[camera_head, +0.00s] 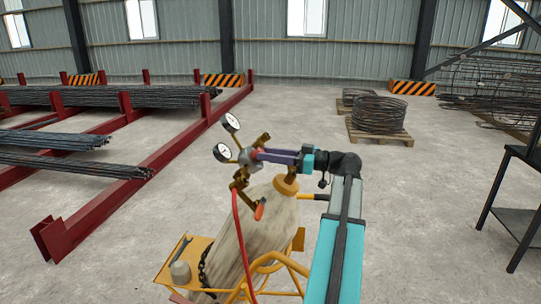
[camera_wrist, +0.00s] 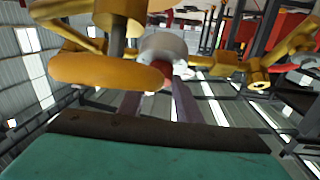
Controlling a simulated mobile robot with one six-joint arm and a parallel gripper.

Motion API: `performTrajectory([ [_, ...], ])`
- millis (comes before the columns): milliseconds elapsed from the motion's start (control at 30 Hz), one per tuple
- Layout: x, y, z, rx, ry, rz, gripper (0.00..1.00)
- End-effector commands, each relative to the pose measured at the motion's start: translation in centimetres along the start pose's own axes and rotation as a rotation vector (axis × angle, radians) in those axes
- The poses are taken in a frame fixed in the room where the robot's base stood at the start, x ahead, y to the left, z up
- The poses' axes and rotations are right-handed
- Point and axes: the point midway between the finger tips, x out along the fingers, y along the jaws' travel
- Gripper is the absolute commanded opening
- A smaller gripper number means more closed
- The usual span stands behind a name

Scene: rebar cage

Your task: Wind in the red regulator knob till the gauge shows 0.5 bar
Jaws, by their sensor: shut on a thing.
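The regulator (camera_head: 247,160) is a silver body with brass fittings on top of the gas cylinder; its body shows in the wrist view (camera_wrist: 163,47). Two round white gauges, an upper one (camera_head: 231,122) and a lower one (camera_head: 222,152), stand to its left. Their needles are too small to read. My gripper (camera_head: 262,155) reaches in from the right with its purple fingers at the regulator's face, shut on the red regulator knob. The fingers hide most of the knob; a little red shows between them in the wrist view (camera_wrist: 165,87).
The beige cylinder (camera_head: 255,222) leans in a yellow cart (camera_head: 192,250). A yellow valve wheel (camera_head: 286,184) sits just below my gripper. A red hose (camera_head: 240,235) hangs beside an orange-red handle (camera_head: 260,209). Red rebar racks (camera_head: 150,172) stand left; a dark table (camera_head: 515,215) stands right.

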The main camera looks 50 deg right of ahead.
Motion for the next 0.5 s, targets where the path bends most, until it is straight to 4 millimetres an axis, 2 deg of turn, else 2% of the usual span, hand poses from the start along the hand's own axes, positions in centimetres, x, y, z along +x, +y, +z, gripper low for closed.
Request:
performTrajectory([
  [500, -0.09, -0.15, -0.07, 0.07, -0.003, 0.063, 0.09],
])
